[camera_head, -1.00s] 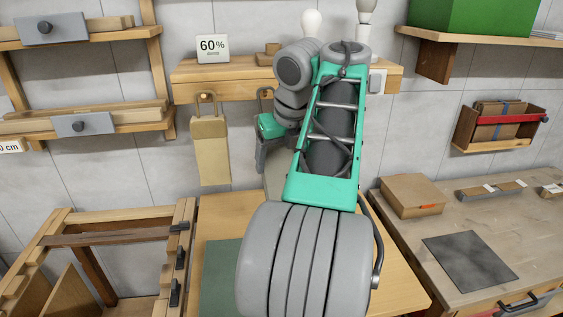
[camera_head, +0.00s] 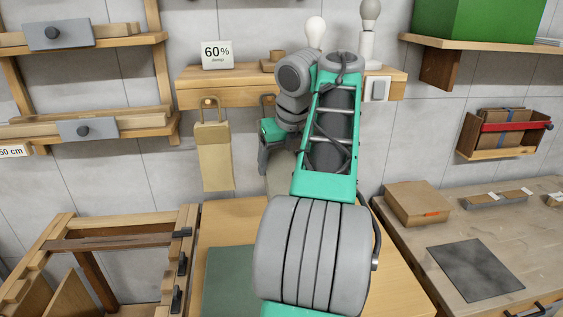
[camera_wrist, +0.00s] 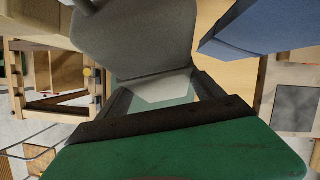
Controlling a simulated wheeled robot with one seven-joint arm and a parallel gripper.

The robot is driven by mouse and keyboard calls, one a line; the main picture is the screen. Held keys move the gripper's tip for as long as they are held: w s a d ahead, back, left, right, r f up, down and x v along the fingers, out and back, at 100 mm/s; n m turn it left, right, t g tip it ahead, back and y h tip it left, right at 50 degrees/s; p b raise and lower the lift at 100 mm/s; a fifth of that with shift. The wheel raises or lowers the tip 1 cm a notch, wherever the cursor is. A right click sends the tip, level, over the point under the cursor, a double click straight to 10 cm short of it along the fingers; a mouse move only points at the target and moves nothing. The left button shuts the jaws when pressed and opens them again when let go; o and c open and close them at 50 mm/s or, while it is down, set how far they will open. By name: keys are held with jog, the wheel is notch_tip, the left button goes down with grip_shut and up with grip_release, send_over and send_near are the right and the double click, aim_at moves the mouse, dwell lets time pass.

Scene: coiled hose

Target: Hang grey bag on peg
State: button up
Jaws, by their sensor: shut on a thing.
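The grey bag (camera_wrist: 130,45) fills the upper middle of the wrist view, close to the camera. In the head view a pale grey part of the bag (camera_head: 279,179) shows below my gripper (camera_head: 266,163), in front of the wall. My gripper is shut on the bag's upper end; the exact grip is hard to see. In the wrist view its dark fingers (camera_wrist: 163,88) stand either side of a light grey piece. A tan bag (camera_head: 215,158) hangs from a peg (camera_head: 209,103) on the wooden rail (camera_head: 245,88), left of my gripper. My arm hides other pegs.
A blue thing (camera_wrist: 262,25) is close on the right in the wrist view. A light switch (camera_head: 377,89) is right of my arm. A wooden table with a green mat (camera_head: 228,280) lies below.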

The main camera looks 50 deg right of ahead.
jog(key=o, duration=1.7)
